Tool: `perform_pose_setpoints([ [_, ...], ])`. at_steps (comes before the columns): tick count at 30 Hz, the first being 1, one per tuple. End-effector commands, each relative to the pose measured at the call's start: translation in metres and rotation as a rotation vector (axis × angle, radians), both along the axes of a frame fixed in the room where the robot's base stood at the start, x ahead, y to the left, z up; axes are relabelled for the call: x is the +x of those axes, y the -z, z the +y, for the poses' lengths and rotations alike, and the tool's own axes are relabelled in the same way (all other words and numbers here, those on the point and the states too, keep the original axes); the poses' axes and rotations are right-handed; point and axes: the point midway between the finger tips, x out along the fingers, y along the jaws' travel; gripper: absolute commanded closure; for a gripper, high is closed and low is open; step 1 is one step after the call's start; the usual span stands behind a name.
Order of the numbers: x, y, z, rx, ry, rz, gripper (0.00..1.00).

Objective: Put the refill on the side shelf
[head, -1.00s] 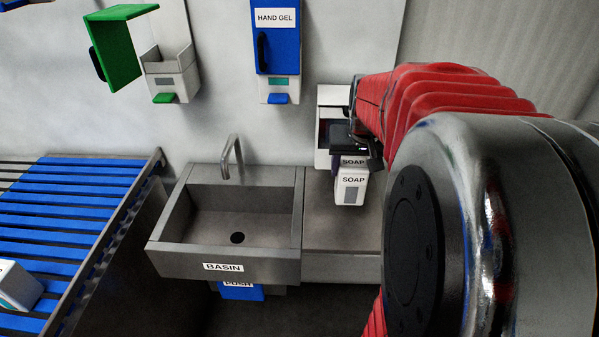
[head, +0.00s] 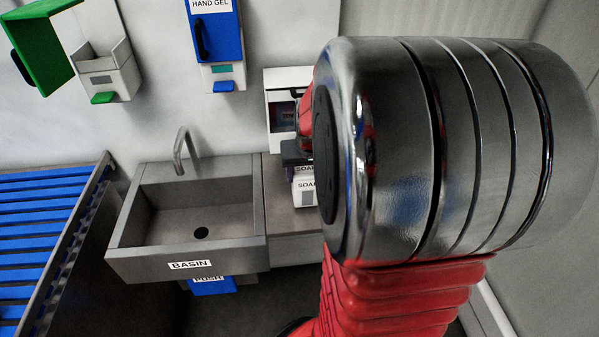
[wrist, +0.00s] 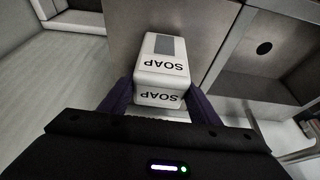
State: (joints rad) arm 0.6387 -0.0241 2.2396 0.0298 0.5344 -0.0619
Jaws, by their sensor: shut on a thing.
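The refill is a white box marked SOAP on two faces (head: 307,190). It also shows in the wrist view (wrist: 165,62), between the two dark fingers. My gripper (wrist: 160,97) is shut on it, with one finger on each side. In the head view the gripper (head: 296,155) is partly hidden behind my arm. The grey side shelf (head: 280,222) is the flat top right of the basin, and the refill shows in front of or over it. I cannot tell whether the refill touches the shelf. My arm hides the shelf's right part.
The basin (head: 190,255) with its tap (head: 180,150) stands left of the shelf. A white open-fronted box (head: 283,92) stands at the back. On the wall hang a blue HAND GEL dispenser (head: 222,45) and a dispenser with its green cover open (head: 40,45). A blue slatted conveyor (head: 45,235) is far left.

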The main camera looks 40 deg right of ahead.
Motion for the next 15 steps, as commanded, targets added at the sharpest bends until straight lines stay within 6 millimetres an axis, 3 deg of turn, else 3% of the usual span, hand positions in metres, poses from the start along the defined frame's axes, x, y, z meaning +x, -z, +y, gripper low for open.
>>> perform_pose_setpoints([
  [3, -0.0003, 0.0115, 0.0005, 0.001, 0.0, 0.001, 0.66],
  [14, 0.0002, 0.0139, 0.0005, -0.001, -0.001, -0.001, 0.66],
  [15, 0.0002, 0.0144, 0.0005, 0.0, -0.001, 0.0, 0.43],
])
